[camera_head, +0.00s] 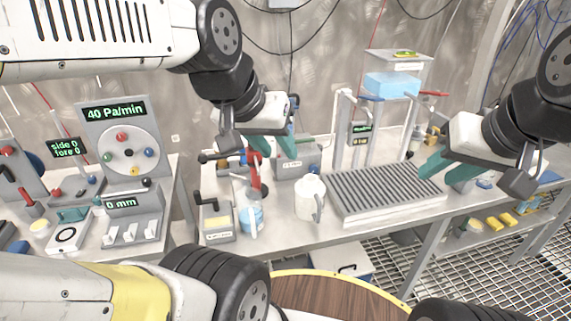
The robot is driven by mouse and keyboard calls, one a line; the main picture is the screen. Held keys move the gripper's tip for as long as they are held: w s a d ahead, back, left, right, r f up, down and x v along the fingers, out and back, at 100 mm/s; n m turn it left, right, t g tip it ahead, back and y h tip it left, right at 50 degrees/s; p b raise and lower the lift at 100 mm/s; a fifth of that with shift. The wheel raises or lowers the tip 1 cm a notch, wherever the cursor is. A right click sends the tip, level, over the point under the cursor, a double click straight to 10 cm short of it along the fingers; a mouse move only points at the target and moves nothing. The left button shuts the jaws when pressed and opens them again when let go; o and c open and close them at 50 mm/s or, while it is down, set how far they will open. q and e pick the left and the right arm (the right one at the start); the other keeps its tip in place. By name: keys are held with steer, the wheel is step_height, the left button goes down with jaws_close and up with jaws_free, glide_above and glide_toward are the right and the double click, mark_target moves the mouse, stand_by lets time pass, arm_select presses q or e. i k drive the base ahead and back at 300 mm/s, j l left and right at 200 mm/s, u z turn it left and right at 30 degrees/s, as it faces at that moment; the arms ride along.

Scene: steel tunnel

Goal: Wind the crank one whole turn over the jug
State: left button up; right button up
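A white jug (310,198) with a handle stands upright on the bench, just left of a ribbed grey tray. I cannot tell for certain which part is the crank; a red-handled part (255,176) rises left of the jug, and a black bent handle (206,158) shows further left. My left gripper (274,147) is above and left of the jug, its teal fingers apart with nothing seen between them. It partly hides the things behind it. My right gripper (440,168) is over the right end of the tray, its teal fingers apart and empty.
The ribbed tray (390,193) fills the bench's middle. A stand with a blue block (391,85) and red lever (433,93) rises behind it. A blue-white bottle (250,214) stands near the front edge. A panel (124,150) reading 40 Pa/min is at left. A round wooden top (335,295) is below.

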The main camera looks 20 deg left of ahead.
mark_target(199, 201)
steer(key=u, duration=1.45)
